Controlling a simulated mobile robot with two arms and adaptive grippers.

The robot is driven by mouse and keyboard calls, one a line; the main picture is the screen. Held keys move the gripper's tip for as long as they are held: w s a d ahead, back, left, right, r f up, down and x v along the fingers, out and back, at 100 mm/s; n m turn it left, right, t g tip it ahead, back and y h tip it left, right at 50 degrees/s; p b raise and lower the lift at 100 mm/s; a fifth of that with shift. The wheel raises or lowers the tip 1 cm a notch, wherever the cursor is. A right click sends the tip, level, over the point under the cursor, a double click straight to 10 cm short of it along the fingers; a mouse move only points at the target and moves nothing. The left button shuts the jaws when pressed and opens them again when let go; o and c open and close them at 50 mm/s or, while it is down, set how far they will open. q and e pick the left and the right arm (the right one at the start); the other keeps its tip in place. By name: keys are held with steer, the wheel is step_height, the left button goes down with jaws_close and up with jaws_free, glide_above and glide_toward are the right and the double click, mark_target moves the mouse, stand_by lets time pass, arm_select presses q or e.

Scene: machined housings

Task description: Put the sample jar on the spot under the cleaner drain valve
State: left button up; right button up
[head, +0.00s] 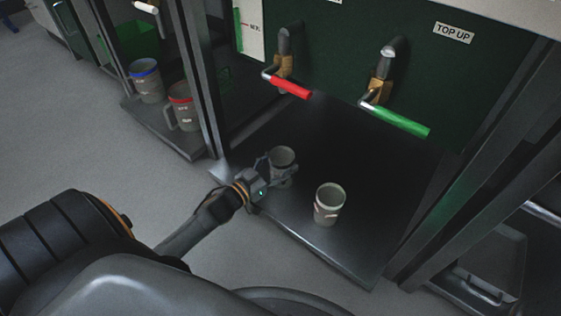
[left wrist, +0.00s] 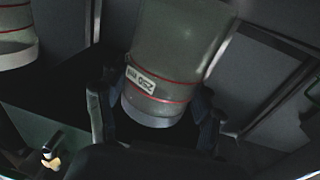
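A grey jar (head: 282,156) is at the back left part of the dark tray, below the red-handled valve (head: 287,82). My left gripper (head: 278,175) is at this jar, its fingers on both sides. In the left wrist view the jar (left wrist: 172,62) with red lines and a small label fills the space between the fingers, which look closed on it. Whether its base touches the tray is hidden. A second similar jar (head: 327,207) stands upright on the tray to the right. I cannot read which jar is the sample jar. My right gripper is not in view.
A green-handled valve (head: 396,120) sits under a TOP UP sign (head: 454,33). The dark tray (head: 345,262) has bare room at front and right. Jugs with a blue rim (head: 146,84) and red rim (head: 184,112) stand beyond a post at left. A frame post bounds the right.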

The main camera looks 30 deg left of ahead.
arm_select(q)
steer(key=shift+o, duration=1.4)
steer(key=shift+f, duration=0.4)
steer(key=shift+r+p, duration=0.4)
steer(key=shift+r, duration=0.25)
steer(key=p+v, duration=0.5)
steer(key=v, duration=0.7)
steer(key=shift+p, duration=0.3)
steer(key=shift+r, duration=0.1)
steer(key=shift+r, duration=0.1)
